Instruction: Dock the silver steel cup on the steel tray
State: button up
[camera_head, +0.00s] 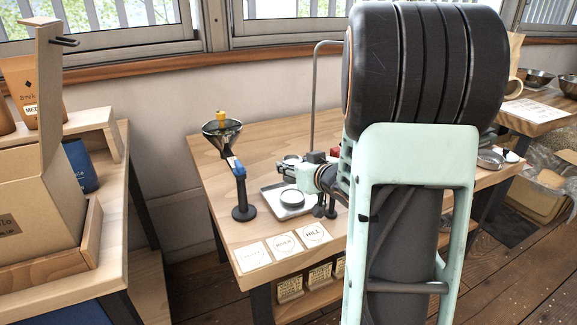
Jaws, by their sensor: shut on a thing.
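The steel tray (271,203) lies on the wooden table in the middle of the view. A round, dark-centred silver piece (292,198) shows at the tray; I cannot tell whether it is part of the tray. My gripper (288,169) is small in the view, above the back part of the tray and pointing left. It is shut on a small silver thing (291,159), which looks like the steel cup. My own arm hides the tray's right side, and the fingers are too small to see clearly.
A funnel stand (240,190) with a black base stands left of the tray. Several printed cards (283,245) lie at the table's front. A thin grey pipe (313,100) rises behind the gripper. A cardboard box (40,190) stands on the left table.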

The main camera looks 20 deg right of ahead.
aim_at(292, 182)
jog(key=shift+f+b, duration=2.45)
jog(key=shift+f, duration=0.3)
jog(key=shift+s+f, duration=0.1)
jog(key=shift+f, duration=0.45)
jog(key=o, duration=0.7)
jog(key=shift+b, duration=0.3)
jog(key=shift+o, duration=1.1)
jog(key=shift+p+v, duration=0.45)
jog(key=shift+v, duration=0.4)
jog(key=shift+p+v, duration=2)
jog(key=shift+v, duration=2.65)
